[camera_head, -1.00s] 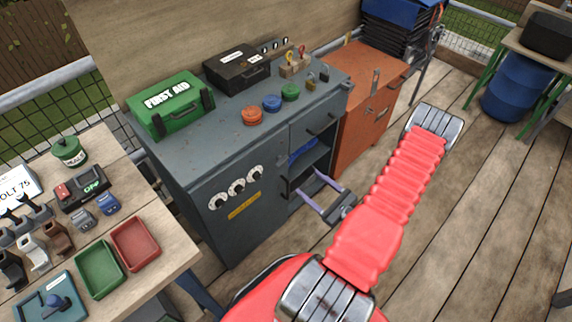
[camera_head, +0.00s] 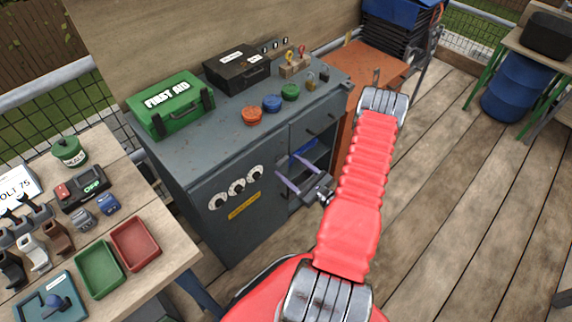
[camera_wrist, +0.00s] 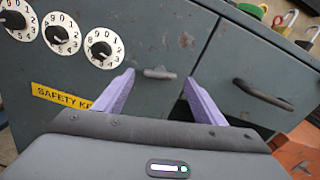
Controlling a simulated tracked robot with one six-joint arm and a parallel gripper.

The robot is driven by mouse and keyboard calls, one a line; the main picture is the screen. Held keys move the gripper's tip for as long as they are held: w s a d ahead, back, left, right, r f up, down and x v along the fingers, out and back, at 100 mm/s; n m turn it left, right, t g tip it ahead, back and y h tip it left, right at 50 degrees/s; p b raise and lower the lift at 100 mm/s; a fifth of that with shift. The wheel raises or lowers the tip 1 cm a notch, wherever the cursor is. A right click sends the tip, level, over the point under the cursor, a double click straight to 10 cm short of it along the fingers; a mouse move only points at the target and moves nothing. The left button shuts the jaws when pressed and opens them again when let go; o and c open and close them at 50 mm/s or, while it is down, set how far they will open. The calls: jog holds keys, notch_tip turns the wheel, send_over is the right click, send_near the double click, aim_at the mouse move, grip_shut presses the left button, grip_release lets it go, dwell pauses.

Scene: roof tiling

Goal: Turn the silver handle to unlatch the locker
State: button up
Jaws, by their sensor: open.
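The silver handle (camera_wrist: 160,73) is a short bar lying about level on the front of the grey locker (camera_wrist: 110,75). The same locker stands in the head view (camera_head: 225,230), with three white dials and a yellow label on its front. My gripper (camera_wrist: 158,80) is open and empty, its two purple fingers pointing at the locker front. In the wrist view the fingertips are left and right of the handle; I cannot tell whether they touch it. In the head view my gripper (camera_head: 284,162) is at the locker front, and I cannot make out the handle there.
A dark drawer pull (camera_wrist: 262,95) is right of the handle, above an open compartment (camera_head: 310,158). A green first aid box (camera_head: 172,103) and a black case (camera_head: 237,67) sit on top. An orange cabinet (camera_head: 395,65) stands right. A table with trays (camera_head: 100,268) is at left.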

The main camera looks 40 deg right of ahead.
aim_at(281, 160)
jog(key=shift+w, duration=1.45)
jog(key=shift+c, duration=0.4)
jog(key=c, duration=1)
jog(key=shift+m, duration=1.3)
jog(key=o, duration=1.1)
